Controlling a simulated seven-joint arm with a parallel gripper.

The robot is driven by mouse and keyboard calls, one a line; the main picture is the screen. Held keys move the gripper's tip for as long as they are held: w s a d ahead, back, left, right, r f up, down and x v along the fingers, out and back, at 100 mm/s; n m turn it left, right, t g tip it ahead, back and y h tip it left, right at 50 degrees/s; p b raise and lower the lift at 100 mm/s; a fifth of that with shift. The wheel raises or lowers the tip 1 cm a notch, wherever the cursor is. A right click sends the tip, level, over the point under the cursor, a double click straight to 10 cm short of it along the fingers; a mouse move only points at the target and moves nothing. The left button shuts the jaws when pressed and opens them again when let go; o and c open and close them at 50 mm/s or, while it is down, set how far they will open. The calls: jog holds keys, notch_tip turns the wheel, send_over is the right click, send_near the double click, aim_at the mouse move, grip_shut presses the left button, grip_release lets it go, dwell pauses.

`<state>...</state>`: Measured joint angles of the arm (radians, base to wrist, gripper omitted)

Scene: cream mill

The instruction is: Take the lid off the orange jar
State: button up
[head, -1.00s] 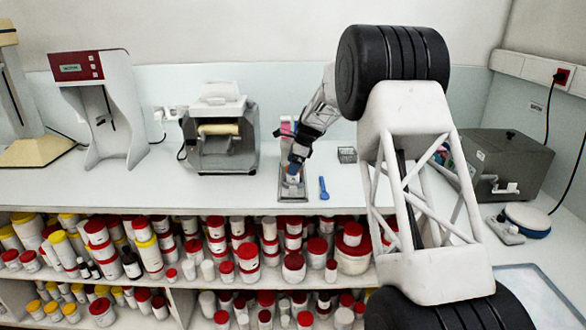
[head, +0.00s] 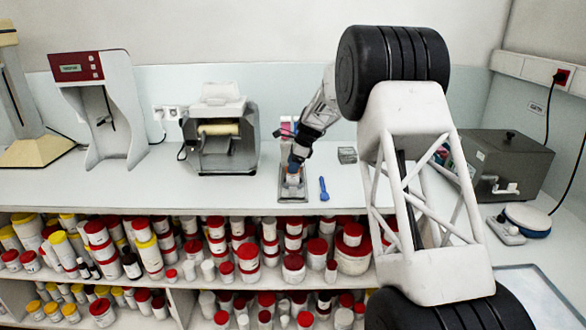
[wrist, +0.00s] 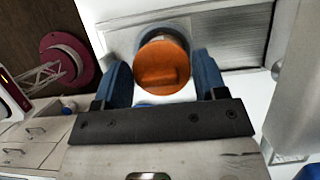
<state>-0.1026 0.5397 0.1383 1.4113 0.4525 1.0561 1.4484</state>
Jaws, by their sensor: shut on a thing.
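My gripper (wrist: 163,82) is shut on the lid from above. In the head view my gripper (head: 295,163) points down over the jar (head: 292,181), whose pale body stands on a small grey tray (head: 291,196) near the counter's front edge. A pale rim shows behind the lid in the wrist view. I cannot tell whether the lid is still seated on the jar.
A blue tool (head: 323,189) lies right of the tray. A small wire basket (head: 347,155) stands behind it. A roller machine (head: 221,135) is to the left. The shelves below hold several red- and yellow-lidded tubs.

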jog(key=shift+r, duration=0.1)
jog(key=shift+r, duration=0.45)
notch_tip(320, 180, up, 3)
jog(key=shift+f, duration=0.15)
jog(key=s+d+r, duration=0.1)
jog(key=s+d, duration=0.1)
jog(key=s, duration=1.3)
jog(key=shift+s+d, duration=0.3)
jog(key=shift+s, duration=0.1)
jog(key=shift+r, duration=0.1)
jog(key=shift+r, duration=1.1)
dwell(0.4)
jog(key=shift+r, duration=1.4)
jog(key=w+d+f+m+t, duration=0.1)
jog(key=w+d+f+m, duration=0.2)
jog(key=w+f, duration=0.1)
jog(key=w+d+f+m+t, duration=0.1)
jog(key=w+d+f+m, duration=0.2)
jog(key=w+d+f, duration=0.1)
jog(key=w+d+f+m+t+h, duration=0.1)
jog(key=w+d+f+m, duration=0.2)
jog(key=w+d+f, duration=0.1)
jog(key=shift+w+f, duration=0.3)
jog(key=shift+w, duration=0.3)
jog(key=shift+w+f, duration=0.3)
jog(key=shift+w, duration=0.25)
